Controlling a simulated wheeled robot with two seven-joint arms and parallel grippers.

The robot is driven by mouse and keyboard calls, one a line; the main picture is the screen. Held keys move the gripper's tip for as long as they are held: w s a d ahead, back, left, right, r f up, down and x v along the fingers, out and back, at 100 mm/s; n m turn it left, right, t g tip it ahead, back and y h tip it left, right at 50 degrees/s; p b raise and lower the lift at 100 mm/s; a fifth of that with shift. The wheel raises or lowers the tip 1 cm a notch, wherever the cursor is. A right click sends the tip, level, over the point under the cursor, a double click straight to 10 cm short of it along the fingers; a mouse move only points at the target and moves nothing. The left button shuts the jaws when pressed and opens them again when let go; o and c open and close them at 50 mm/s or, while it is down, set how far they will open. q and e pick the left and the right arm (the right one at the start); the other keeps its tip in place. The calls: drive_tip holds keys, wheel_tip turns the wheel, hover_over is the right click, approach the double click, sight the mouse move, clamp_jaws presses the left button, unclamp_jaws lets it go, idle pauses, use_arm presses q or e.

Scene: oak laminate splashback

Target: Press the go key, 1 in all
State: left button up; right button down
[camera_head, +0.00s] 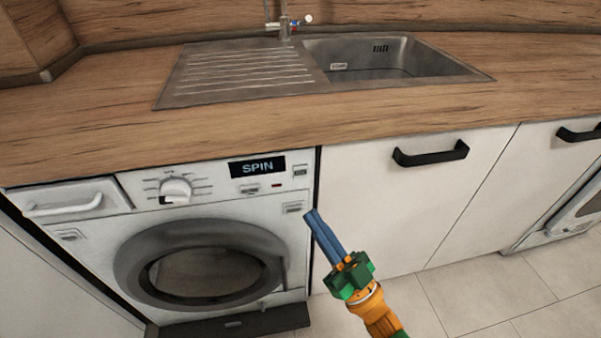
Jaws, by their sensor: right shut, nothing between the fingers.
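The washing machine (95,245) stands under the counter at the left, with a dark display (257,167) that reads SPIN. A small key (250,189) sits below the display, next to a small red mark (276,186). Another small marked patch (300,171) is right of the display. The lettering on these is too small to read, so I cannot tell which is the go key. My right gripper (312,213) is shut and empty, its blue fingers pointing up toward the machine's right edge, below and right of the panel keys. My left gripper is not in view.
A white dial (176,189) and a drawer with a handle (64,206) are left of the display. The round door (130,262) appears closed. The wooden counter (400,112) with a steel sink (470,73) overhangs above. A black cabinet handle (430,155) sticks out at right.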

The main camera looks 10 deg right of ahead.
drive_tip(key=b, duration=0.3)
approach(300, 172)
drive_tip(key=w+a+r, duration=0.1)
drive_tip(key=a+r, duration=0.3)
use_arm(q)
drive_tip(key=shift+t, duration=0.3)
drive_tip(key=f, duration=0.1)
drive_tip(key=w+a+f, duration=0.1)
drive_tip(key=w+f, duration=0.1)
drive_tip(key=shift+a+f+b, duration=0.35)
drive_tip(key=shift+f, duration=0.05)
use_arm(e)
drive_tip(key=shift+w+d+r, duration=0.1)
drive_tip(key=shift+w, duration=0.35)
drive_tip(key=shift+w+d+r, duration=0.1)
drive_tip(key=shift+w+d, duration=0.05)
drive_tip(key=shift+w, duration=0.35)
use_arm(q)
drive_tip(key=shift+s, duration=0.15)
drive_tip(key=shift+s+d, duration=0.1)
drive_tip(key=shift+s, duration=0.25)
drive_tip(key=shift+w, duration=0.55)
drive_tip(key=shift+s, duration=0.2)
